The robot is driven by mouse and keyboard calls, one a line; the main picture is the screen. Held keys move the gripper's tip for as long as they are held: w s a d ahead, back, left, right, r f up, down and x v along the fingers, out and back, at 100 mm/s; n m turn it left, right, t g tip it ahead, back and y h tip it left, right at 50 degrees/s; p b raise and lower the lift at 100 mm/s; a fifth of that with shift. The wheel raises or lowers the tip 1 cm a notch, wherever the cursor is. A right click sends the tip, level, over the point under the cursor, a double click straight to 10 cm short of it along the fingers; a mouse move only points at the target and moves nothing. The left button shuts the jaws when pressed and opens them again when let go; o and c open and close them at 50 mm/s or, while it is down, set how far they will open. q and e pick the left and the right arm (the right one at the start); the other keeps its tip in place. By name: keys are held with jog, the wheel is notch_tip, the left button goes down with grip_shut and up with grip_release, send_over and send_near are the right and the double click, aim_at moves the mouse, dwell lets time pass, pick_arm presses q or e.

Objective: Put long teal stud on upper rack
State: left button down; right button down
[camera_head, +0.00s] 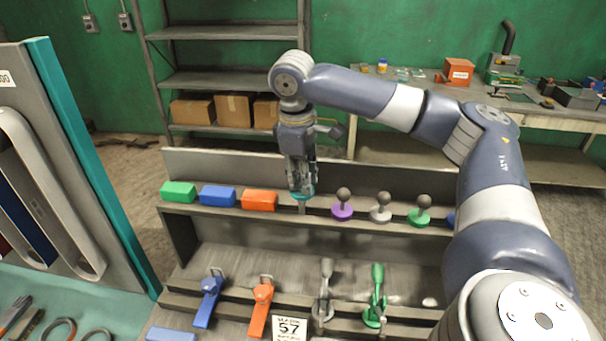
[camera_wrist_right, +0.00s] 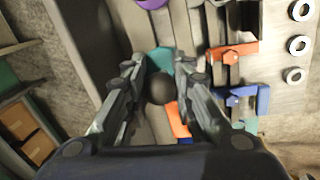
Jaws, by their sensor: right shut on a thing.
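The teal stud (camera_head: 302,195) is held upright, base down, in my right gripper (camera_head: 301,180), just over the upper rack (camera_head: 285,211), in the gap between the orange block and the purple stud. I cannot tell whether it touches the rack. In the right wrist view its dark ball knob (camera_wrist_right: 160,88) sits between the fingers of my right gripper (camera_wrist_right: 160,92), with part of its teal base (camera_wrist_right: 160,61) beyond. The lower part of the stud is mostly hidden. My left gripper is not in view.
Green (camera_head: 178,192), blue (camera_head: 217,196) and orange (camera_head: 259,200) blocks stand left on the upper rack. Purple (camera_head: 342,210), grey (camera_head: 380,212) and green (camera_head: 420,216) studs stand right. Clamps, including a blue one (camera_head: 208,298), line the lower rack. A tall panel (camera_head: 80,150) stands left.

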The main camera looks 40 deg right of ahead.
aim_at(303, 196)
jog(key=shift+f+b, duration=0.6)
jog(key=shift+f, duration=2.05)
jog(key=c, duration=1.6)
grip_release()
jog(key=shift+r, duration=0.1)
notch_tip(303, 196, up, 5)
jog(key=p, duration=0.6)
jog(key=shift+p, duration=0.4)
jog(key=shift+r+p, duration=1.2)
